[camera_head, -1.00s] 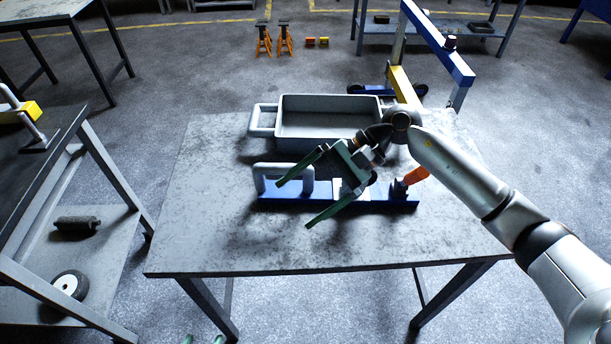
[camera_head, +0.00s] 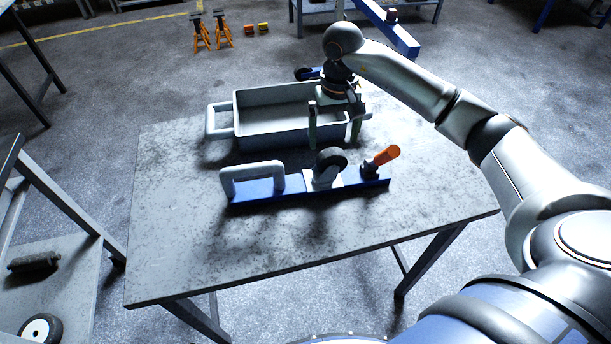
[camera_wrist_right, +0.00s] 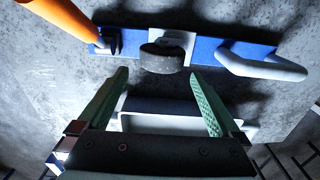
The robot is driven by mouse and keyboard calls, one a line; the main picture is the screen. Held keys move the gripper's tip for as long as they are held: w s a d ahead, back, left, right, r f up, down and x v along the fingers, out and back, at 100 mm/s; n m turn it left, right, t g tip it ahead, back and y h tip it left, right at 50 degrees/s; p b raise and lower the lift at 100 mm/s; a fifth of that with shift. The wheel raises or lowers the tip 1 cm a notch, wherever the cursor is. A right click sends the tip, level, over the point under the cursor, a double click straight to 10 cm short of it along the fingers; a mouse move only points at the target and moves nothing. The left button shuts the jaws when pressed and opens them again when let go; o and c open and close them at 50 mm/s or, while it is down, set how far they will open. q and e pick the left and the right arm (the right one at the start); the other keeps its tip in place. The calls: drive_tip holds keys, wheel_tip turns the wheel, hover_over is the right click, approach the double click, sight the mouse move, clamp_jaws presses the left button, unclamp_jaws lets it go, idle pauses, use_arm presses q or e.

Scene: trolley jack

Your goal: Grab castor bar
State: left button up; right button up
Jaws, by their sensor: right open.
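The castor bar is a blue bar (camera_head: 260,190) lying on the workbench. It carries a pale grey handle (camera_head: 251,168) at its left, a dark castor wheel (camera_head: 331,161) near its middle and an orange lever (camera_head: 382,156) at its right. My right gripper (camera_head: 334,142) is open and empty, fingers down, behind the castor wheel and in front of the grey tray's right part. In the right wrist view the open fingers (camera_wrist_right: 159,74) point towards the castor wheel (camera_wrist_right: 163,57), apart from it. My left gripper is not in view.
A grey tray (camera_head: 250,142) with a side handle stands at the back of the workbench (camera_head: 180,230). The bench front is clear. A trolley at left holds a wheel (camera_head: 40,330).

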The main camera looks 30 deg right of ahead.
sight(333, 151)
drive_tip(key=f, duration=0.3)
drive_tip(key=f+p, duration=0.1)
drive_tip(key=shift+s+a+f, duration=0.3)
drive_tip(key=shift+s, duration=0.1)
drive_tip(key=shift+f, duration=0.4)
clamp_jaws()
drive_tip(key=shift+w+r, duration=0.15)
drive_tip(key=shift+r, duration=0.05)
